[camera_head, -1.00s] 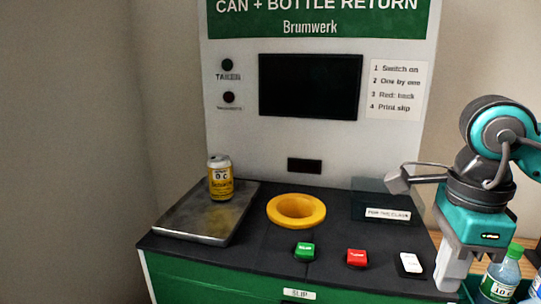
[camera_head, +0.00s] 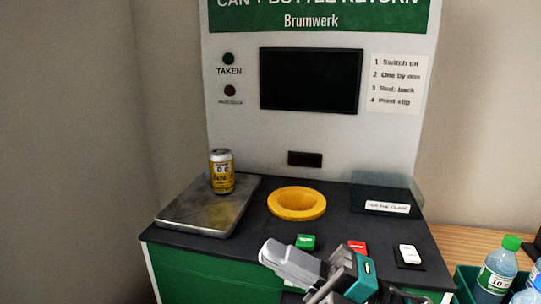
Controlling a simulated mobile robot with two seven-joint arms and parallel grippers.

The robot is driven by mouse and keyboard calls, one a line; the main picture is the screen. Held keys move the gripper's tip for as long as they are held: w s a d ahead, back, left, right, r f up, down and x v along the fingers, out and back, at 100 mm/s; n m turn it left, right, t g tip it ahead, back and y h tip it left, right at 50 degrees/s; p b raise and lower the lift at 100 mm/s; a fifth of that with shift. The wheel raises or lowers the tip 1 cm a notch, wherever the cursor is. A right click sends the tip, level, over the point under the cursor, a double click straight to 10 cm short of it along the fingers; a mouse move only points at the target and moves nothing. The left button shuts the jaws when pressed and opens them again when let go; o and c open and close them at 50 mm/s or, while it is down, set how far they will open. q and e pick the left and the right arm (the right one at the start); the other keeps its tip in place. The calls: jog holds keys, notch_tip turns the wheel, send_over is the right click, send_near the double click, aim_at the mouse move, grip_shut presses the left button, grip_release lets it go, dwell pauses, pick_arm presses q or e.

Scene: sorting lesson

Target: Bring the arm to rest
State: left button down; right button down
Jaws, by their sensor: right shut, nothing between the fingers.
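My right gripper (camera_head: 274,252) reaches in from the bottom edge with its grey fingers pointing left, in front of the machine's counter. It is shut and empty. Its teal hand is at the lower middle of the view, and the rest of the arm is mostly out of view. My left gripper is not in view.
The bottle return machine has a dark counter (camera_head: 250,235) with a yellow ring (camera_head: 297,203), green button (camera_head: 306,242), partly hidden red button (camera_head: 358,247) and white switch (camera_head: 410,255). A yellow can (camera_head: 221,172) stands on a metal plate (camera_head: 200,212). Bottles (camera_head: 496,270) stand in a green crate (camera_head: 465,276).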

jog(key=w+d+f+m+t+h, duration=0.2)
jog(key=d+f+m+t+h, duration=0.3)
jog(key=f+m+t+h, duration=0.45)
jog(key=w+d+f+m+t+h, duration=0.4)
jog(key=f+m, duration=0.3)
jog(key=m, duration=0.6)
jog(key=s+d+f+m+g+h, duration=0.3)
jog(key=s+f, duration=0.3)
jog(key=f, duration=0.4)
jog(key=s+d+f+m+g+h, duration=0.4)
jog(key=s+f, duration=0.3)
jog(key=f, duration=0.3)
jog(key=shift+s+m, duration=0.2)
jog(key=shift+m, duration=0.65)
jog(key=shift+h, duration=0.25)
